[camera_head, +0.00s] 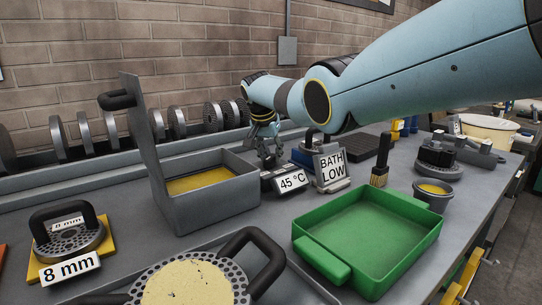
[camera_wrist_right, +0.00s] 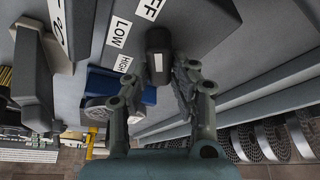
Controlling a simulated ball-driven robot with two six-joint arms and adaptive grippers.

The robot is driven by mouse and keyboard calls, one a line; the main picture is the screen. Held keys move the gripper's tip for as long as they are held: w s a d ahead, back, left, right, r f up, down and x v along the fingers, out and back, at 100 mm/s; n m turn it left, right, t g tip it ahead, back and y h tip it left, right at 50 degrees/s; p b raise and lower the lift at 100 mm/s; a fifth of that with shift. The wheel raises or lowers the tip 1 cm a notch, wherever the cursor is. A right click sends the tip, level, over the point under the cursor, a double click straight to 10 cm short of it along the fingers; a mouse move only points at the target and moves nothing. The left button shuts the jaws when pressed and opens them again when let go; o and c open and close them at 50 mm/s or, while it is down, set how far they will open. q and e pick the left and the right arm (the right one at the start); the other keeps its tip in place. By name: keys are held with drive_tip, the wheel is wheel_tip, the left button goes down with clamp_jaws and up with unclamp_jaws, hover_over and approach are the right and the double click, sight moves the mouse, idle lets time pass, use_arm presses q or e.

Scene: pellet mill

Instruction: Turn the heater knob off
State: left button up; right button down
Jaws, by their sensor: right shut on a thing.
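The heater knob (camera_wrist_right: 158,42) is a dark knob with a white mark, on a grey panel in the right wrist view. White labels reading LOW (camera_wrist_right: 118,31) and HIGH (camera_wrist_right: 123,63) sit beside it, with a partly cut-off label ending in FF (camera_wrist_right: 149,8) above. I cannot tell which label the knob points to. My right gripper (camera_head: 268,147) has its fingers on both sides of the knob and is shut on it. In the head view the gripper is behind the 45 °C sign (camera_head: 291,181), and the knob is hidden there. My left gripper is not in view.
A grey open-lidded bath (camera_head: 210,212) with yellow contents stands left of the gripper. A BATH LOW sign (camera_head: 331,168), a brush (camera_head: 380,172) and a green tray (camera_head: 418,245) are to the right. Ring-shaped dies (camera_head: 177,122) line the rack behind.

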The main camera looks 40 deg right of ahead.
drive_tip(key=c, duration=1.1)
unclamp_jaws()
drive_tip(key=shift+r, duration=0.15)
drive_tip(key=v, duration=1.1)
drive_tip(key=shift+a+r, duration=0.15)
drive_tip(key=shift+r, duration=0.2)
